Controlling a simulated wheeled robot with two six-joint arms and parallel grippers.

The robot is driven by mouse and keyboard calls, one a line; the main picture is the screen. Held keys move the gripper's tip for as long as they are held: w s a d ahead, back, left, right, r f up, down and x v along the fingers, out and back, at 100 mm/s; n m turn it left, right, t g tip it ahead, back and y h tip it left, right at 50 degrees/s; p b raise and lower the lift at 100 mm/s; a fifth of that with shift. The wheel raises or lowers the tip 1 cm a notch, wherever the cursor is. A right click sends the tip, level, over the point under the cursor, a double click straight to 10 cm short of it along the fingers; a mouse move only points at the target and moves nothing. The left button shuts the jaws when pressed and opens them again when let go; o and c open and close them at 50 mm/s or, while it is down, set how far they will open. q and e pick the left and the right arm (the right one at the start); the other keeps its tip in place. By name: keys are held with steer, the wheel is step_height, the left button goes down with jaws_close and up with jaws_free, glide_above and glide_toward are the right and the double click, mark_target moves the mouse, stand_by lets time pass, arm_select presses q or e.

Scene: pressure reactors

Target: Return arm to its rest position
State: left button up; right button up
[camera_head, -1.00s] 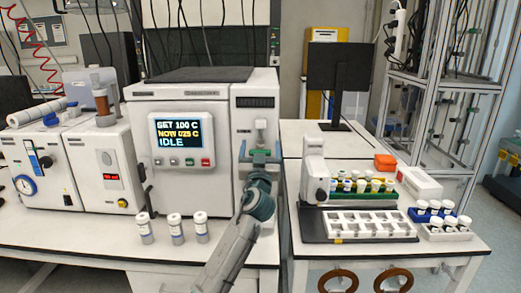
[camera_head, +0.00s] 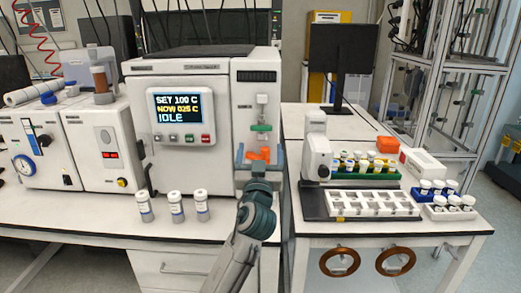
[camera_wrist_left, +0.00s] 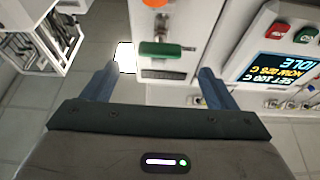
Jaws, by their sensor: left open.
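My left arm rises from the bottom middle of the head view. Its left gripper (camera_head: 259,158) is open, in front of the narrow right column of the reactor unit (camera_head: 180,118). The blue-grey fingers stand wide apart. In the wrist view the gripper (camera_wrist_left: 156,78) shows nothing held. A green handle (camera_head: 261,128) sits on the column above the gripper, and it also shows in the wrist view (camera_wrist_left: 166,49) beyond the fingertips. An orange part (camera_head: 258,153) shows between the fingers in the head view. My right gripper is not in view.
Several white-capped vials (camera_head: 175,207) stand on the bench left of my arm. A second bench to the right holds a device with a vial rack (camera_head: 365,178), a white tray (camera_head: 375,204) and small racks of white-capped vials (camera_head: 448,212). A monitor (camera_head: 343,77) stands behind.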

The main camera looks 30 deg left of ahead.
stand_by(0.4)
